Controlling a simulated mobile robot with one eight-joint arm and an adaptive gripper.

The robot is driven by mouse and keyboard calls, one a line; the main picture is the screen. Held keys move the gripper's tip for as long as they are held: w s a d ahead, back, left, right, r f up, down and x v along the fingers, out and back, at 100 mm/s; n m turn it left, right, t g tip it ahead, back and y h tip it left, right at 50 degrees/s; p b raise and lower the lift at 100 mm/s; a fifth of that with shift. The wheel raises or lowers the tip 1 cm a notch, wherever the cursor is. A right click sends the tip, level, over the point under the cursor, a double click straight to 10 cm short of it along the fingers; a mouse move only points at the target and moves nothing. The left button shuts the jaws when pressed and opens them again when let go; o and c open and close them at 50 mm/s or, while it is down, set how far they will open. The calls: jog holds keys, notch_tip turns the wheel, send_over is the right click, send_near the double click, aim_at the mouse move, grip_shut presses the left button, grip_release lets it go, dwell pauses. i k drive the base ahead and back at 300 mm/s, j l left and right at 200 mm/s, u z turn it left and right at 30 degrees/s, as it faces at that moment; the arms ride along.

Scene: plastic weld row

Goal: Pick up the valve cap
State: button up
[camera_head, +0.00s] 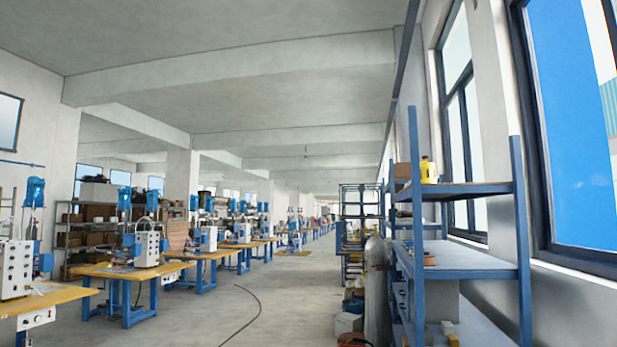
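I cannot make out a valve cap for certain in the head view. A grey gas cylinder (377,290) stands upright on the floor beside the blue shelf rack, with a rounded top. At this size I cannot tell whether that top is a cap. A small orange-brown item (430,261) lies on the rack's middle shelf, and its kind is unclear. My gripper is not in view.
The blue shelf rack (470,266) stands at the right by the windows, with a yellow bottle (428,170) on top. Wooden workbenches (130,270) with blue-and-white machines line the left. A dark cable (250,312) crosses the otherwise open aisle. Boxes (347,324) sit by the cylinder.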

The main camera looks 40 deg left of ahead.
aim_at(428, 172)
jog(key=u, duration=0.8)
jog(key=z, duration=2.35)
jog(key=u, duration=2.35)
jog(key=i+l+u, duration=0.2)
jog(key=i+u, duration=0.25)
jog(key=i+l+u, duration=0.25)
jog(key=u, duration=0.2)
jog(key=l, duration=0.1)
